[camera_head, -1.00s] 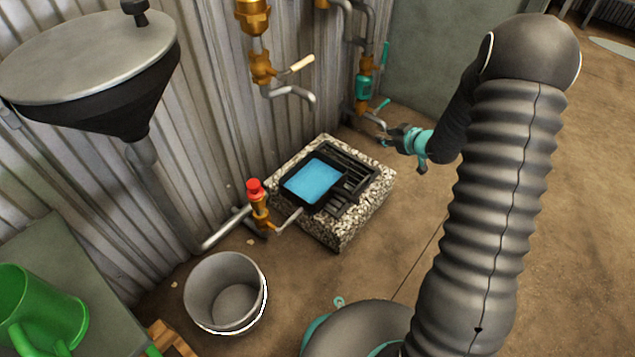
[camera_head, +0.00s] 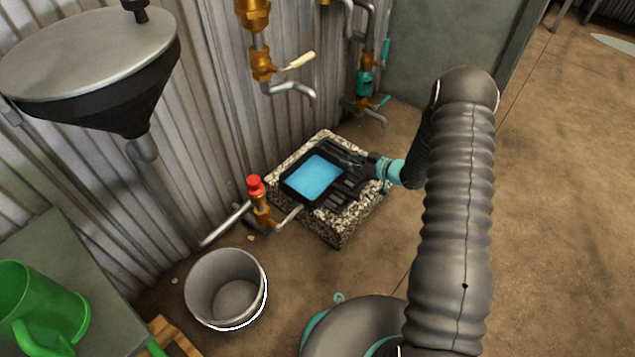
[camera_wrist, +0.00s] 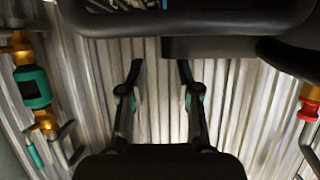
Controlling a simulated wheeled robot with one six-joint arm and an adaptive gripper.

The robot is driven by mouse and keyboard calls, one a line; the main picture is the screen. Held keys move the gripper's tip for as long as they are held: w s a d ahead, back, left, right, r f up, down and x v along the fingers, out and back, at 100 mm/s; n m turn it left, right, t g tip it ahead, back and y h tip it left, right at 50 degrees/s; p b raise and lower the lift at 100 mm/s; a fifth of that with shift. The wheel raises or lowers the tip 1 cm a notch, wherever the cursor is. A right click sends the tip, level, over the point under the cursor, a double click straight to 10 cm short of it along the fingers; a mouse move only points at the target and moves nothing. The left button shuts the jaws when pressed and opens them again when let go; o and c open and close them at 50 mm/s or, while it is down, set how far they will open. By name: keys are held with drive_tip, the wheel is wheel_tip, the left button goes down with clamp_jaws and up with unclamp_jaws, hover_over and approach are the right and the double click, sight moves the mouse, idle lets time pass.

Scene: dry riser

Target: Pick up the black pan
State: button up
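The black pan (camera_head: 300,195) is a shallow square pan with a flat bright blue surface inside. It rests on a black slatted grate (camera_head: 350,188) on top of a speckled stone block. My gripper (camera_head: 350,160) is low over the right side of the block, just right of the pan, its fingers pointing left. In the wrist view my gripper's two fingers (camera_wrist: 159,70) are apart with nothing between them. A dark rounded edge (camera_wrist: 190,22), seemingly the pan's, crosses the top of that view. Whether the fingers touch the pan or grate cannot be told.
A corrugated wall with brass pipes and a teal valve (camera_head: 364,83) rises behind the block. A red-capped valve (camera_head: 255,188) stands close left of it. A grey bucket (camera_head: 198,297) is in front left. The floor to the right is clear.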

sight(336, 158)
drive_tip(key=shift+b+x, duration=0.4)
drive_tip(key=shift+x, duration=2.9)
drive_tip(key=shift+s+f, duration=0.15)
drive_tip(key=shift+s, duration=0.05)
clamp_jaws()
